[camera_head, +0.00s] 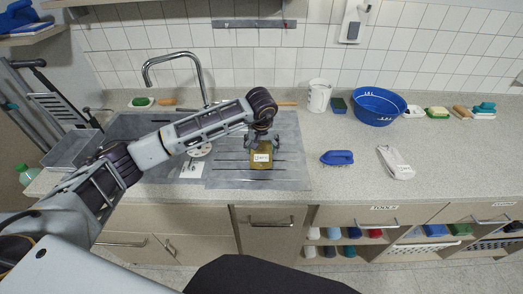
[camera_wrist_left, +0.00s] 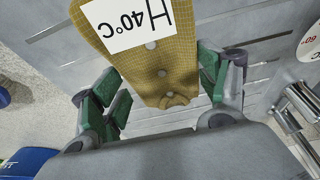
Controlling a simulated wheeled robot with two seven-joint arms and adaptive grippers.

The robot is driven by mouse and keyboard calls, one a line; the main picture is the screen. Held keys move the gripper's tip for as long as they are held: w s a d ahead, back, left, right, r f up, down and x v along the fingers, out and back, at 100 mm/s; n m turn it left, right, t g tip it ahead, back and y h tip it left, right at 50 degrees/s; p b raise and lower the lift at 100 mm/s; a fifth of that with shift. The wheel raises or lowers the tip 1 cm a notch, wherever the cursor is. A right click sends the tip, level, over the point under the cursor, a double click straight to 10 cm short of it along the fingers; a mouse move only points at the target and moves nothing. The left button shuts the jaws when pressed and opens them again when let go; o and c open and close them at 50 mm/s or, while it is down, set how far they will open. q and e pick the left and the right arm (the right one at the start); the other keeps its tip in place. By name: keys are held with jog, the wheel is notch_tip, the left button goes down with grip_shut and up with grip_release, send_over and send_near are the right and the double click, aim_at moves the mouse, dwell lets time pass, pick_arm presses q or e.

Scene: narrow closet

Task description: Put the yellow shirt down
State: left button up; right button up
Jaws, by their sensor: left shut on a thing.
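The yellow shirt (camera_head: 261,162) is a small folded bundle with a white label, below my left gripper (camera_head: 262,140) in the head view. In the left wrist view the yellow shirt (camera_wrist_left: 168,68) has buttons and a label reading "H 40°C". It lies between the green-padded fingers of my left gripper (camera_wrist_left: 160,85), which is shut on it. Behind it is the grey ribbed drainboard (camera_head: 225,172) of the sink; whether the shirt touches it I cannot tell. My right gripper is not in view.
The sink (camera_head: 125,125) and tap (camera_head: 185,62) are left of the shirt. To the right on the counter are a blue brush (camera_head: 337,157), a pale cloth (camera_head: 395,162), a white jug (camera_head: 319,96) and a blue basin (camera_head: 377,108). The front counter at right is mostly clear.

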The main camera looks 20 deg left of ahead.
pick_arm(q)
notch_tip(320, 180, down, 2)
jog(key=shift+f, duration=0.1)
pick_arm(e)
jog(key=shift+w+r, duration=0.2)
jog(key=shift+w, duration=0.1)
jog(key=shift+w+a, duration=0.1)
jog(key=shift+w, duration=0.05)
pick_arm(q)
jog(key=shift+f, duration=0.15)
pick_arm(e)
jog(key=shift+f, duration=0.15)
pick_arm(q)
jog(key=o, duration=1.3)
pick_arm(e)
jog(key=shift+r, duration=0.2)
